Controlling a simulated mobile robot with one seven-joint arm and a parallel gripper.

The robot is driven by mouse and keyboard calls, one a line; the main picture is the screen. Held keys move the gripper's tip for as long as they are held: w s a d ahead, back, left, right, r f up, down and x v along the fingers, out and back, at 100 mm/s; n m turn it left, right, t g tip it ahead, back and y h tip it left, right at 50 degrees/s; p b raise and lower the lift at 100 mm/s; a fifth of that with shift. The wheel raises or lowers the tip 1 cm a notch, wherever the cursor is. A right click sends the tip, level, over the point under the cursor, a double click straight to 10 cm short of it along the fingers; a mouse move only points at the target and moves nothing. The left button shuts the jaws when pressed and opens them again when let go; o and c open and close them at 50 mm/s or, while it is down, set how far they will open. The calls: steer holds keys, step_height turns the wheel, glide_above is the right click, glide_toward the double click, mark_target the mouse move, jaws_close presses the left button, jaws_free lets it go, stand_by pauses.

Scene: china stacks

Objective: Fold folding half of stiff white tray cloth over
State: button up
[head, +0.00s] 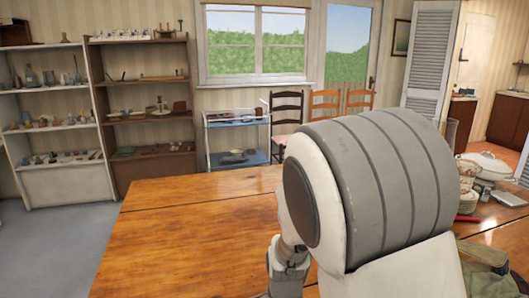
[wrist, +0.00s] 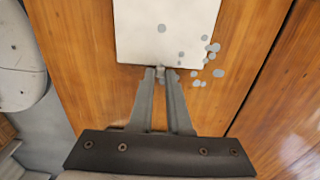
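In the wrist view the white tray cloth (wrist: 150,35) lies on the wooden table, cut off by the top of the picture. It looks flat, and no raised half shows in the part in view. My gripper (wrist: 160,70) reaches to the cloth's near edge, with its two fingers close together and a narrow gap between them. The tips meet or overlap the edge; whether they pinch it is not clear. In the head view my arm hides the cloth and the fingertips.
Several flat grey discs (wrist: 192,74) show on and beside the cloth's right corner. The wooden table (head: 180,225) is bare at left in the head view. At right stand a white lidded dish (head: 484,168), a red item (head: 467,218) and a green cloth-like thing (head: 485,255).

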steer(key=shift+a+r+p, duration=0.1)
steer(key=shift+r+p, duration=0.9)
steer(key=o, duration=0.6)
step_height(320, 180, up, 9)
steer(key=p, duration=0.9)
